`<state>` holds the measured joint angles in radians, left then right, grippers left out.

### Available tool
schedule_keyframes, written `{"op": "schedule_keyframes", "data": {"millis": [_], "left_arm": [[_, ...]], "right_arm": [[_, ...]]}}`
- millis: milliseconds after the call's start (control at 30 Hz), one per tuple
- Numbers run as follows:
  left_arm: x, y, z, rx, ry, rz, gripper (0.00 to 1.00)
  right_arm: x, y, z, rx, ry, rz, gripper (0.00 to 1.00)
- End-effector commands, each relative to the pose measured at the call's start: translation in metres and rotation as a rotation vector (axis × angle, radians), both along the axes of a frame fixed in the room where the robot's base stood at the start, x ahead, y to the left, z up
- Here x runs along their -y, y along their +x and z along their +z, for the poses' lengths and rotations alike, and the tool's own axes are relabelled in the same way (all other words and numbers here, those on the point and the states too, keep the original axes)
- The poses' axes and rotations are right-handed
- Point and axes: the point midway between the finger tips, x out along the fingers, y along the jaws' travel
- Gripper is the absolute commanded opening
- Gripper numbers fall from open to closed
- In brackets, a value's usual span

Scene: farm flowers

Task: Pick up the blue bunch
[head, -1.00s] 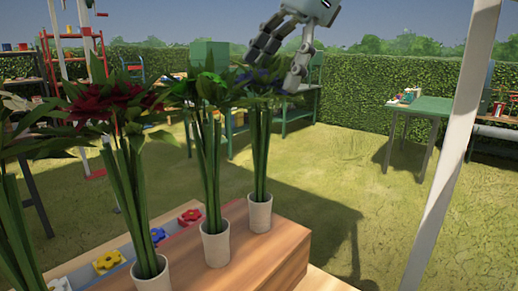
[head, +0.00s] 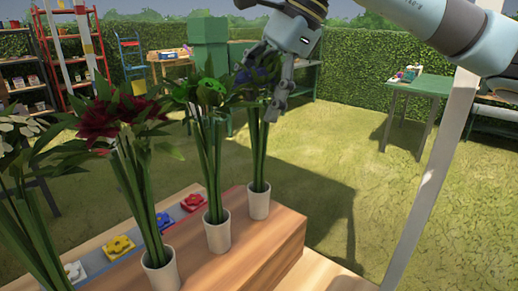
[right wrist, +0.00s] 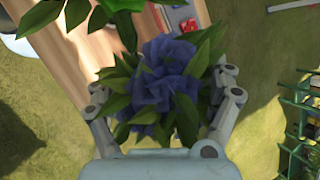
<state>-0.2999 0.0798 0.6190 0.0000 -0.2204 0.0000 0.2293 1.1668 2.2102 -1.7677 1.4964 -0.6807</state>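The blue bunch (head: 262,71) has dark blue blooms, green leaves and long stems. It stands upright in a white pot (head: 259,202), the rightmost on the wooden bench. My right gripper (head: 261,86) is at the blooms, coming from above and the right. In the right wrist view, the blue blooms (right wrist: 168,82) lie between the two spread fingers of the gripper (right wrist: 163,88), with leaves reaching to both fingers. I cannot tell whether the fingers touch the bunch. The stems are hidden under the blooms there. My left gripper is not in view.
A green bunch (head: 211,92) stands close to the left of the blue one. A dark red bunch (head: 110,122) and a white bunch (head: 20,125) stand further left. Coloured flower tiles (head: 119,245) lie behind the pots. A white post (head: 440,165) rises at the right.

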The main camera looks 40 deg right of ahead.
Motion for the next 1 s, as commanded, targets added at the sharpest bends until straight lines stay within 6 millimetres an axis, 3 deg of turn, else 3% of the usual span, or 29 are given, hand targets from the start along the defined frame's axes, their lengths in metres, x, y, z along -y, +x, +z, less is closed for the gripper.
{"op": "schedule_keyframes", "data": {"millis": [67,600,1000], "left_arm": [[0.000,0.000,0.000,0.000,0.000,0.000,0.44],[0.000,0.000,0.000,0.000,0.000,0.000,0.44],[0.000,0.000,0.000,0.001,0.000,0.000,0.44]], "right_arm": [[0.000,0.000,0.000,0.000,0.000,0.000,0.78],[0.000,0.000,0.000,0.000,0.000,0.000,0.08],[0.000,0.001,0.011,0.003,0.000,0.000,0.07]]}}
